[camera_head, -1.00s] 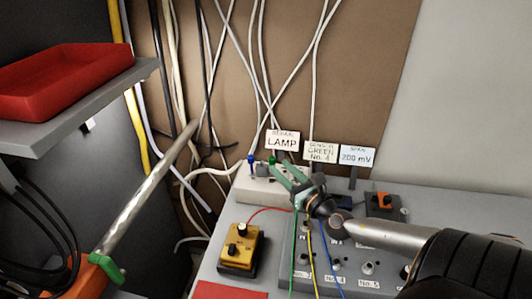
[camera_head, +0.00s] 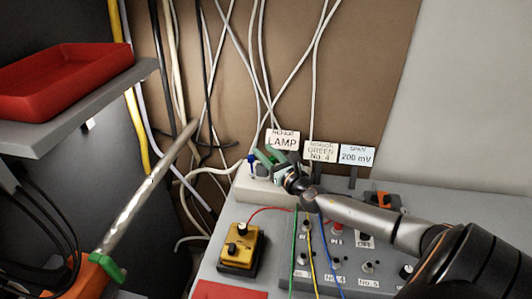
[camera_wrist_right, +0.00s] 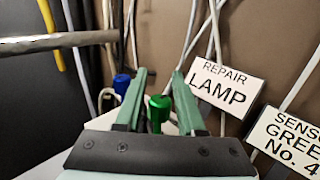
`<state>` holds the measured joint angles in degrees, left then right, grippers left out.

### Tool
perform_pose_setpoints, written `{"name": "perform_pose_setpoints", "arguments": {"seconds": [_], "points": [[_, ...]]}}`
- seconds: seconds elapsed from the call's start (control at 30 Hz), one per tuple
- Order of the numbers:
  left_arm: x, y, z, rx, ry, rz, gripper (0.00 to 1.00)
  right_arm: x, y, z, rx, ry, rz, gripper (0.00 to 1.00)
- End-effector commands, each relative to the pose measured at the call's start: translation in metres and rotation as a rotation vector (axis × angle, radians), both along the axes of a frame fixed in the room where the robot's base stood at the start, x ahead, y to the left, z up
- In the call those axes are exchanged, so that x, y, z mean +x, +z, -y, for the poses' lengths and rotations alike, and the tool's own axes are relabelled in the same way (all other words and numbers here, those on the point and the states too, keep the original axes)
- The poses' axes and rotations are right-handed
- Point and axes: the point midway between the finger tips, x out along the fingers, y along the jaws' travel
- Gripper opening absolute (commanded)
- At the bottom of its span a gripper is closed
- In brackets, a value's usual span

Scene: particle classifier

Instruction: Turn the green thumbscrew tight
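The green thumbscrew (camera_wrist_right: 159,108) stands upright between the two green fingers of my right gripper (camera_wrist_right: 158,95) in the right wrist view. The fingers are open, with a visible gap on each side of its head. In the head view the right gripper (camera_head: 268,154) is over the white block (camera_head: 243,184) at the back of the bench, and its fingers hide the thumbscrew or blend with it. A blue thumbscrew (camera_wrist_right: 122,84) is just left of the fingers; it also shows in the head view (camera_head: 251,160). My left gripper is not in view.
Signs reading LAMP (camera_head: 282,140), GREEN No. 4 (camera_head: 320,151) and 200 mV (camera_head: 356,154) stand close behind and right. A yellow box (camera_head: 240,250) and a grey panel with several knobs and wires are in front. A metal pipe (camera_head: 145,195) slants at left.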

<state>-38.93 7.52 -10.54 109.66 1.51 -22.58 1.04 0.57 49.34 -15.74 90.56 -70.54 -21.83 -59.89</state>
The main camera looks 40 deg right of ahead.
Motion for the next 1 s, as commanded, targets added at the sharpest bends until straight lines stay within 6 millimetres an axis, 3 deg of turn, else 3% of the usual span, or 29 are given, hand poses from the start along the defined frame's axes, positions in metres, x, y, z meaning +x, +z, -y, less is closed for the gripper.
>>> {"name": "perform_pose_setpoints", "arguments": {"seconds": [0.13,0.47,1.0], "points": [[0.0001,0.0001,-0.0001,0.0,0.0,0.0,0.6,-0.0002,0.0,-0.0001,0.0,0.0,0.0,0.36],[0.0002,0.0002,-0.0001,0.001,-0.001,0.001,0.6,-0.0003,0.0001,0.0,0.0,0.0,0.0,0.0],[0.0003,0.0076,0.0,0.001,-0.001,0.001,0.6,-0.0004,0.0023,0.0007,0.0,-0.03,0.0,0.0]]}}
